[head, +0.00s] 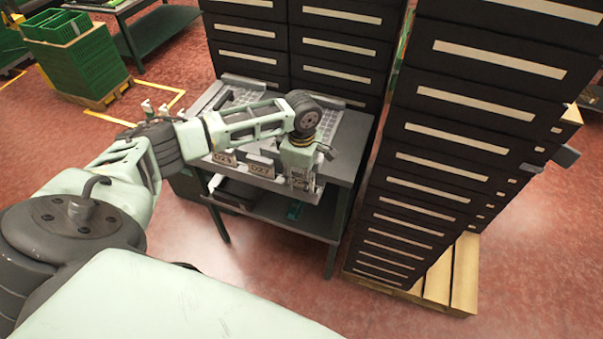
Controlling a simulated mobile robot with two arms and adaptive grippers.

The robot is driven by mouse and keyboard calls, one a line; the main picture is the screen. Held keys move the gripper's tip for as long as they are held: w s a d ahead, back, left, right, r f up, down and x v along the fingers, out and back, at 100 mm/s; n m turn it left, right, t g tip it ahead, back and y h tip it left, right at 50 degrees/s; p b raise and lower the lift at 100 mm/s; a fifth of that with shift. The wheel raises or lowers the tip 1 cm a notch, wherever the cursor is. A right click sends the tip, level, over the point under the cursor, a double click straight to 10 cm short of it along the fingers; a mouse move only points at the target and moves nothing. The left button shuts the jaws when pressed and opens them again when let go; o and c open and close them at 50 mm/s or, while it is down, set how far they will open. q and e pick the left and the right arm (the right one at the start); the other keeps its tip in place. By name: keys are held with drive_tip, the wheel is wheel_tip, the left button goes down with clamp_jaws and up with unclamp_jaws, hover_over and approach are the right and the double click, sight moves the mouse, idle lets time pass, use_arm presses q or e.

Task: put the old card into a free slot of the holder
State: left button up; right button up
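My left gripper (298,183) points down at the front right edge of a grey workbench (345,150). Its fingers are small and dark here, and I cannot tell whether they are open, shut or holding a card. Along the bench's front edge is a rail that looks like the holder, with a numbered card (223,159) at its left and another numbered card (260,168) in the middle. A third pale label shows by the fingers, partly covered. I cannot tell which card is the old one or which slot is free. My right gripper is not in view.
Black drawer stacks (335,45) stand behind the bench. A tall black stack (450,130) on a wooden pallet (465,275) rises close to its right. A dark lower shelf (270,212) sits under the bench. Green crates (80,65) stand far left. Red floor is free in front.

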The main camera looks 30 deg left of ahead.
use_arm(q)
drive_tip(key=shift+r, duration=0.15)
wheel_tip(320, 180, up, 12)
drive_tip(key=shift+f, duration=0.15)
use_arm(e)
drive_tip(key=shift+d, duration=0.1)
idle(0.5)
